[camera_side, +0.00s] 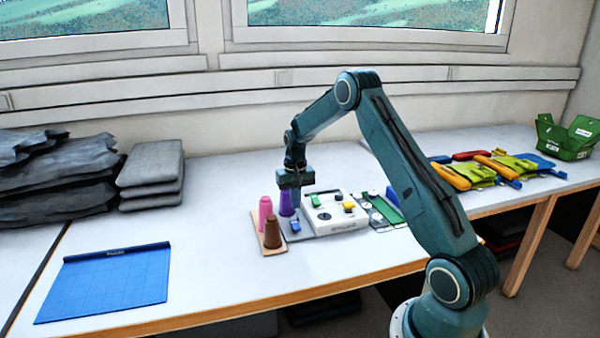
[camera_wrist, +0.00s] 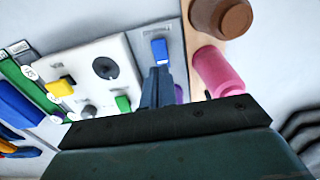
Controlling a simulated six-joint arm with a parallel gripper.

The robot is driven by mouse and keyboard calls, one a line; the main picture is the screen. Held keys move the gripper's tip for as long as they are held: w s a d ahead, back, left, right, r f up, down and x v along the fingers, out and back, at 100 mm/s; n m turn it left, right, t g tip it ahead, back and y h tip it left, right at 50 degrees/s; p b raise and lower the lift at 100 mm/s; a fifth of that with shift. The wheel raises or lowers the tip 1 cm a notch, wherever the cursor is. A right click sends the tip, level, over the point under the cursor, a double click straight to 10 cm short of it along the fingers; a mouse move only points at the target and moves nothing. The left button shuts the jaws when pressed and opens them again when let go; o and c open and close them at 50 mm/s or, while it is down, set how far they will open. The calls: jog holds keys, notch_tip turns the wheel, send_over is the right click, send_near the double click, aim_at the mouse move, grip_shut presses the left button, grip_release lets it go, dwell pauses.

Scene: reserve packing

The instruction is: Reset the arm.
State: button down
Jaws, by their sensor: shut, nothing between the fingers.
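My gripper (camera_side: 296,196) points down over the table, just above and beside the purple cup (camera_side: 286,207). In the wrist view its fingers (camera_wrist: 157,82) are together with nothing held between them, and the purple cup (camera_wrist: 179,94) is mostly hidden behind them. A pink cup (camera_side: 265,213) and a brown cup (camera_side: 273,235) stand upside down on a wooden board (camera_side: 258,245) to the left. A white box (camera_side: 335,216) with a dark round knob (camera_wrist: 105,68), a yellow piece (camera_wrist: 61,87) and a green piece (camera_wrist: 123,103) lies to the right. A blue piece (camera_wrist: 160,50) sits on a grey strip.
A blue gridded mat (camera_side: 105,285) lies front left, with dark grey folded cloths (camera_side: 152,170) behind it. Yellow, orange and blue pouches (camera_side: 475,172) and a green crate (camera_side: 568,140) are at the right. The table between mat and board is clear.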

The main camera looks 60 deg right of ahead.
jog(key=shift+r, duration=0.15)
jog(key=s+a+r+n+t, duration=0.15)
jog(key=s+a+r, duration=0.25)
jog(key=a+r, duration=0.55)
jog(key=s+a+r+n+t, duration=0.1)
jog(key=s+a+r+n, duration=0.2)
jog(key=a+r, duration=0.65)
jog(key=s+a+r+n+t, duration=0.1)
jog(key=s+a, duration=0.4)
jog(key=s, duration=0.5)
jog(key=s+a+r+n+t, duration=0.2)
jog(key=s+a, duration=0.4)
jog(key=s, duration=0.5)
jog(key=shift+r+n, duration=0.55)
jog(key=shift+n, duration=0.2)
jog(key=shift+w+r, duration=0.1)
jog(key=shift+w, duration=0.05)
